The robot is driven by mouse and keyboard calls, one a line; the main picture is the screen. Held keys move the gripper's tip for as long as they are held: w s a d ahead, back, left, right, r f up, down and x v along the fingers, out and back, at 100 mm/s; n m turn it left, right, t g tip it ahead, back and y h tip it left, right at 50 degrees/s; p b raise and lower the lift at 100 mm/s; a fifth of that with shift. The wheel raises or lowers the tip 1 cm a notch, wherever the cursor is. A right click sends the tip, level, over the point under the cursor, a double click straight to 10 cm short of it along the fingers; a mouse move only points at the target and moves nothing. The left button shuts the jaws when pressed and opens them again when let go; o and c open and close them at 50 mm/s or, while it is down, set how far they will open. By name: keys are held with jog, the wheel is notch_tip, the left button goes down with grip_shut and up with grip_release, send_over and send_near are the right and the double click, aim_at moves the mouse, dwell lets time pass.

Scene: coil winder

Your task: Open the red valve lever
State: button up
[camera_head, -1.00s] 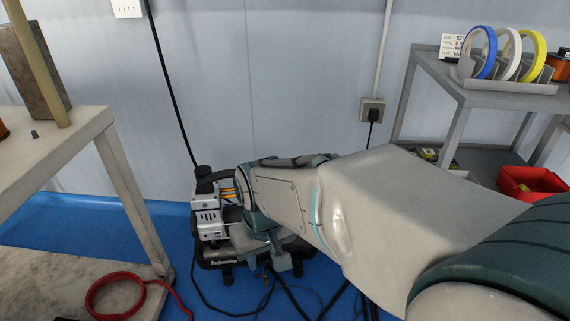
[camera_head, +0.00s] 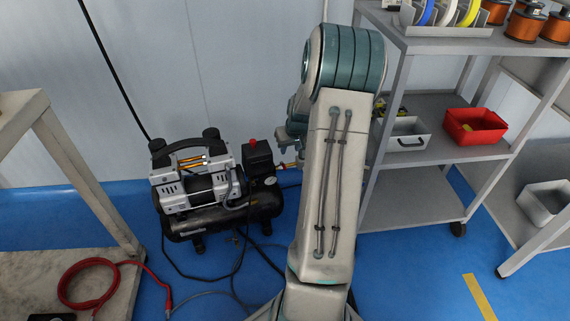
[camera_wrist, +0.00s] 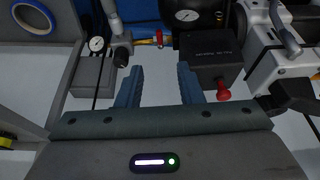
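The small red valve lever (camera_wrist: 159,38) shows in the wrist view on a brass fitting, beside the compressor's pressure gauge (camera_wrist: 187,16). The compressor (camera_head: 195,190) stands on the floor in the head view, with its brass outlet (camera_head: 286,165) pointing right. My gripper (camera_wrist: 158,68) is open and empty, its two fingers apart. The lever lies beyond the fingertips, between them across the picture, and nothing touches it. In the head view my gripper (camera_head: 286,138) shows only in part, above the outlet and left of my arm. The lever is too small to make out clearly there.
A black box with a red knob (camera_wrist: 223,93) sits close to the right finger. A second gauge (camera_wrist: 96,43) is at left. A grey shelf (camera_head: 410,185) with a red bin (camera_head: 474,127) stands right of my arm. A red hose (camera_head: 80,275) lies at lower left.

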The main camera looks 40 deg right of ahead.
aim_at(285, 167)
jog(key=b+x, duration=0.6)
jog(key=x, duration=0.7)
jog(key=shift+w+d+f, duration=0.15)
jog(key=shift+d+f, duration=0.05)
jog(key=shift+f, duration=0.15)
grip_shut()
